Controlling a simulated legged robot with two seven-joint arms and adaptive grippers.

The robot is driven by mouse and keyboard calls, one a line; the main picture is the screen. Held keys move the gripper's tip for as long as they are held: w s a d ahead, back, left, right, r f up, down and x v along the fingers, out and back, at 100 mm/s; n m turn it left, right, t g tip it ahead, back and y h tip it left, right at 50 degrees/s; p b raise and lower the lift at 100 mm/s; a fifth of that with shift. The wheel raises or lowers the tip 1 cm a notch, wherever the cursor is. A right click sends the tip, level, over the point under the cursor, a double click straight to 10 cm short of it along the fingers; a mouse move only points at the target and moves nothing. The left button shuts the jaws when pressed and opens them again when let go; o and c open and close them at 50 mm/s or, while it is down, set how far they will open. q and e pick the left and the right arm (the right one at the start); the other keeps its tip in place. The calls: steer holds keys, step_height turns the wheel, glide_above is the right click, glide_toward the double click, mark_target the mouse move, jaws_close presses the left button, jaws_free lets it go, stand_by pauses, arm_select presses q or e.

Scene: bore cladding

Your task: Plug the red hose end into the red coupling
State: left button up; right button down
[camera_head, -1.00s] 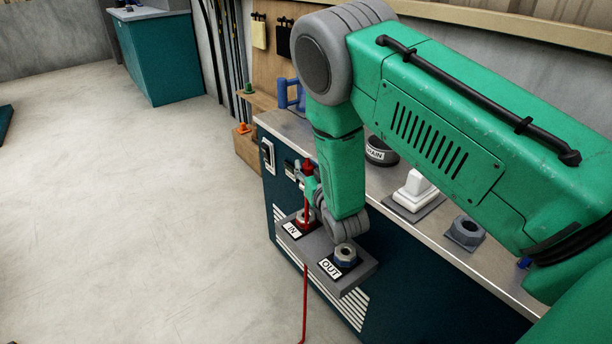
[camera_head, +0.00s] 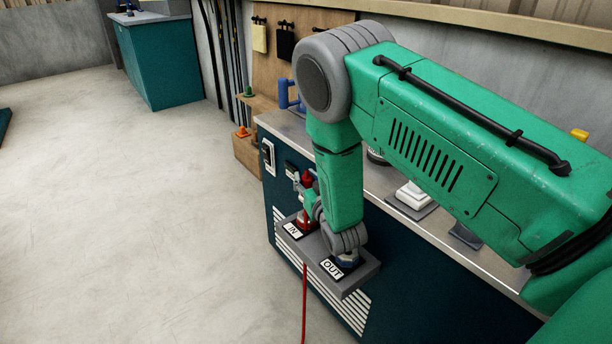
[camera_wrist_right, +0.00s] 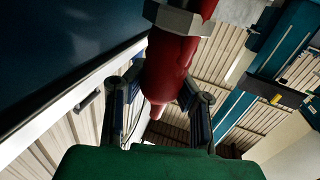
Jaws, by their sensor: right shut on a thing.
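My right gripper (camera_head: 309,200) is shut on the red hose end (camera_head: 307,178) above the IN side of a grey shelf (camera_head: 356,279). The red coupling (camera_head: 303,222) stands there behind the IN label; the gripper partly hides it. In the wrist view the two fingers (camera_wrist_right: 158,112) flank the red hose end (camera_wrist_right: 168,66). A grey hex collar (camera_wrist_right: 180,18) surrounds red material at the top. I cannot tell how far the hose end sits in the coupling. The thin red hose (camera_head: 304,300) hangs below the shelf. My left gripper is not in view.
The OUT coupling (camera_head: 348,261) beside it is mostly hidden by my right wrist. The shelf juts from a dark teal cabinet (camera_head: 400,283). A white block (camera_head: 412,195) stands on the cabinet top.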

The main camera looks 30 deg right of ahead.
steer(key=shift+f+b, duration=0.4)
steer(key=shift+f, duration=0.5)
steer(key=shift+d, duration=0.15)
steer(key=shift+p, duration=0.4)
stand_by(0.7)
steer(key=shift+f+b, duration=1.35)
steer(key=shift+f, duration=0.65)
steer(key=c, duration=1.3)
jaws_free()
steer(key=shift+r, duration=0.1)
